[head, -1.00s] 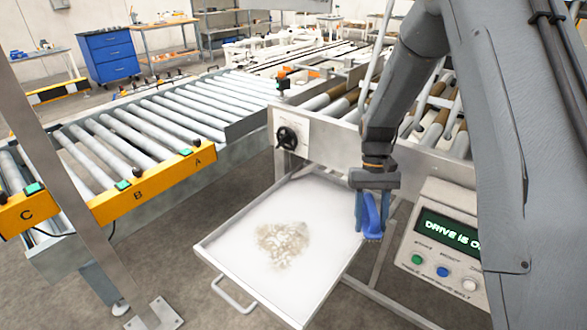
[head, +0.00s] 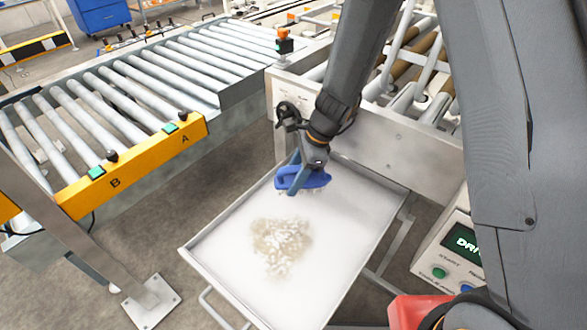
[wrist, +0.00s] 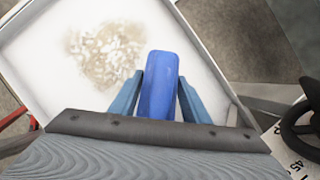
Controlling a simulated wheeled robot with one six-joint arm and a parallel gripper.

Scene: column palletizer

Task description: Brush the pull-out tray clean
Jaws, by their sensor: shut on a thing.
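The pull-out tray (head: 349,251) is a white, shallow, rimmed tray drawn out below the conveyor frame, with a handle at its front. A patch of pale beige debris (head: 279,246) lies near its middle; it also shows in the wrist view (wrist: 106,52). My gripper (head: 297,184) is shut on a blue brush (head: 317,180) over the back part of the tray. In the wrist view the brush (wrist: 159,85) sits between the two blue fingers, beside the debris. I cannot tell whether the bristles touch the tray.
A dark knob (head: 288,116) is on the frame just behind my gripper; it shows at the right edge of the wrist view. A control box (head: 452,254) with buttons stands right of the tray. A roller conveyor (head: 120,115) with a yellow front is at left.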

